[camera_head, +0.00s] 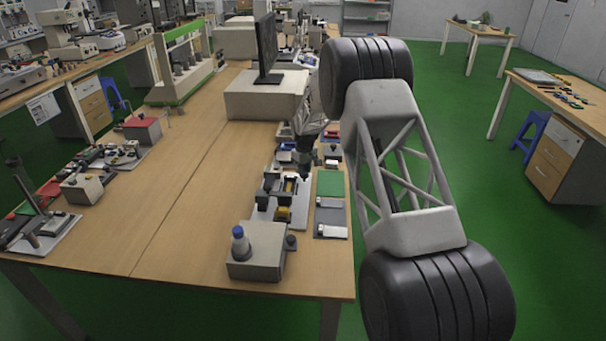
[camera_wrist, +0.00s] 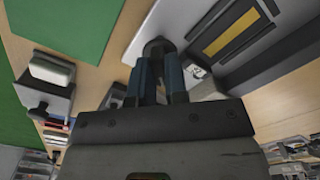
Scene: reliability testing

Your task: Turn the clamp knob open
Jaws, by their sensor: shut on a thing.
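My gripper (camera_wrist: 160,66) reaches down with its two blue-grey fingers close together in the wrist view. They are shut on a dark round clamp knob (camera_wrist: 157,46) at their tips. The knob's turn angle cannot be told. Beside it, at the upper right of the wrist view, is the clamp fixture, a grey block with a dark frame and a yellow strip (camera_wrist: 233,32). In the head view my gripper (camera_head: 306,173) is at the fixture's far right side, where the knob is too small to tell apart. The fixture's light base plate (camera_head: 299,214) lies on the table.
A green mat (camera_head: 330,184) and a grey tray (camera_head: 330,224) lie to the right of the fixture. A monitor (camera_head: 268,48) stands behind. The table's middle (camera_head: 190,190) is clear.

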